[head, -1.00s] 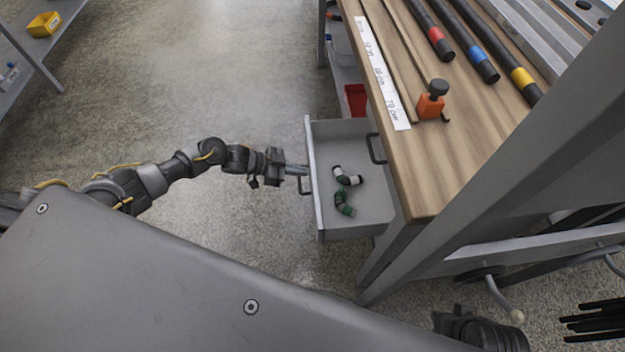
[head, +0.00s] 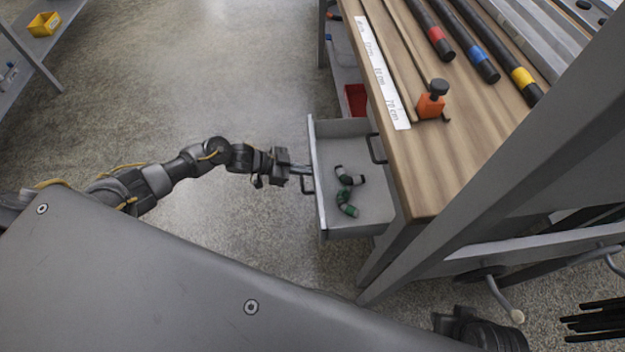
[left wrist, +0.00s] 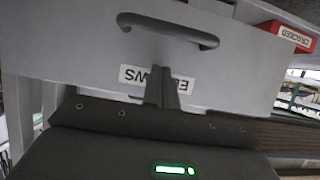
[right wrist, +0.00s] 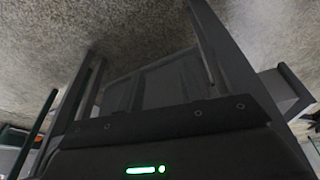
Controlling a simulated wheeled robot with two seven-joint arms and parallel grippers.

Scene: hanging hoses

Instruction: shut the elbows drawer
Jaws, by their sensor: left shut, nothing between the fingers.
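The elbows drawer (head: 331,229) stands pulled out from the left side of the workbench. Several dark green, black and white elbow pieces (head: 347,203) lie in it. The left wrist view shows its grey front (left wrist: 70,45), a bar handle (left wrist: 168,30) and a label (left wrist: 135,75) partly hidden by my fingers. My left gripper (head: 307,173) is shut and empty, its tips at the drawer front, beside the handle in the head view. Contact looks likely. My right arm shows dark at the bottom right of the head view; its fingers cannot be made out in the right wrist view.
The wooden workbench top (head: 425,180) carries an orange clamp (head: 431,104), a ruler strip (head: 383,75) and banded dark hoses (head: 470,45). A red bin (head: 356,98) sits below, behind the drawer; its label reads CRACKED in the left wrist view. Floor left of the drawer is clear.

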